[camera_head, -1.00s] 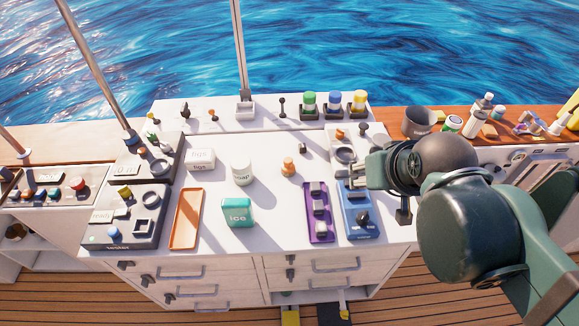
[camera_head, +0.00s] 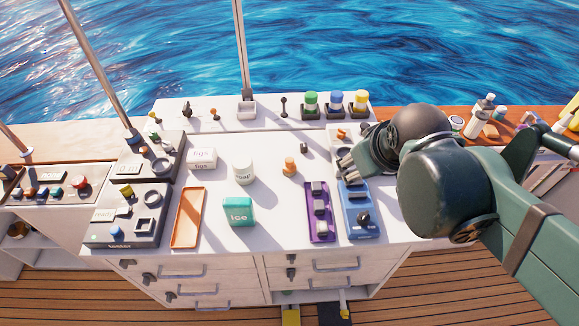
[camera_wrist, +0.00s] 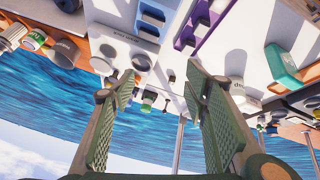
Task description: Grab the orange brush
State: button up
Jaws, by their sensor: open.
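A small upright orange object with a rounded top (camera_head: 289,165) stands on the white counter, right of the white can. It is the likeliest orange brush, though its bristles are too small to make out. My gripper (camera_head: 349,162) is to the right of it, above the counter's right side near the blue tray, and apart from it. In the wrist view my gripper (camera_wrist: 158,85) is open, with two green ridged fingers wide apart and nothing between them. I cannot make out the orange object there; the right finger may hide it.
The white can (camera_head: 244,172), teal box (camera_head: 238,211), purple tray (camera_head: 319,205) and blue tray (camera_head: 357,203) stand around it. An orange tray (camera_head: 188,217) lies at left. Green, blue and yellow-topped jars line the back. Counter around the orange object is clear.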

jog(key=w+a+f+n+g, duration=0.1)
jog(key=w+a+n, duration=0.2)
jog(key=w+n, duration=0.3)
jog(key=n+g+h+p, duration=0.2)
jog(key=n+h, duration=0.1)
jog(key=n, duration=1.5)
send_over(288, 161)
jog(key=s+a, duration=0.2)
jog(key=shift+w+d+f, duration=0.1)
jog(key=shift+f, duration=3.35)
jog(key=shift+w+f, duration=0.1)
jog(key=shift+f, duration=3.3)
jog(key=shift+x, duration=1.3)
jog(key=shift+b+x, duration=0.5)
jog(key=shift+x, duration=2.1)
jog(key=shift+d, duration=0.1)
